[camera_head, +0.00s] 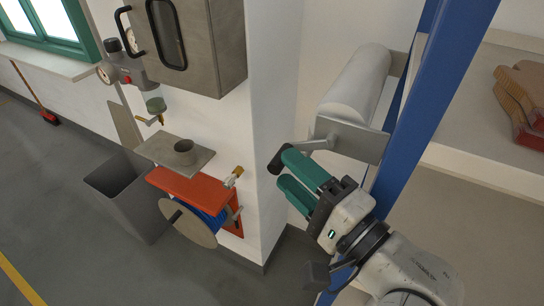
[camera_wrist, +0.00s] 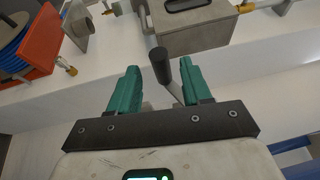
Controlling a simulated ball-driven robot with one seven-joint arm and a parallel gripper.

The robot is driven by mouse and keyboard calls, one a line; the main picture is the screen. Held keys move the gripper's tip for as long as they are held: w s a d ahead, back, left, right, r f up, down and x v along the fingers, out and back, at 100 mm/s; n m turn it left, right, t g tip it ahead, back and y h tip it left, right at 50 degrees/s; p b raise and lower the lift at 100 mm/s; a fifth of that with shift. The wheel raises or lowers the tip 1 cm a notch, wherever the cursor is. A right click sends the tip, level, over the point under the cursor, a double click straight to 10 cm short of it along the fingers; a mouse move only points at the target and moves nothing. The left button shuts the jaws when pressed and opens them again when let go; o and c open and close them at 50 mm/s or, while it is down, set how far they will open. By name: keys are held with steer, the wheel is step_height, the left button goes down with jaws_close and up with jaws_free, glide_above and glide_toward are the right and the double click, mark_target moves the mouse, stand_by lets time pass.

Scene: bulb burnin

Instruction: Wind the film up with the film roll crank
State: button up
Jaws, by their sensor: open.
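The film roll (camera_head: 357,84) is a pale cylinder held in a grey bracket (camera_head: 362,141) beside the blue post. Its crank (camera_head: 318,143) is a grey metal arm ending in a dark grip (camera_head: 280,158). In the wrist view, the dark crank grip (camera_wrist: 160,66) stands between the tips of my two teal fingers, with a gap on each side. My gripper (camera_head: 288,168) is open and empty, close to the crank grip in the head view. I cannot tell whether either finger touches the crank.
A blue post (camera_head: 408,113) rises close behind my gripper. A white wall column (camera_head: 271,105) stands left of it. An orange-red bracket with a blue hose reel (camera_head: 188,236) and a grey bin (camera_head: 126,190) are further left. A shelf (camera_head: 475,141) with wooden pieces is at right.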

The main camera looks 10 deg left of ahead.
steer(key=shift+p+x, duration=0.5)
steer(key=shift+x, duration=2.2)
steer(key=shift+r, duration=0.1)
steer(key=shift+c, duration=0.2)
jaws_close()
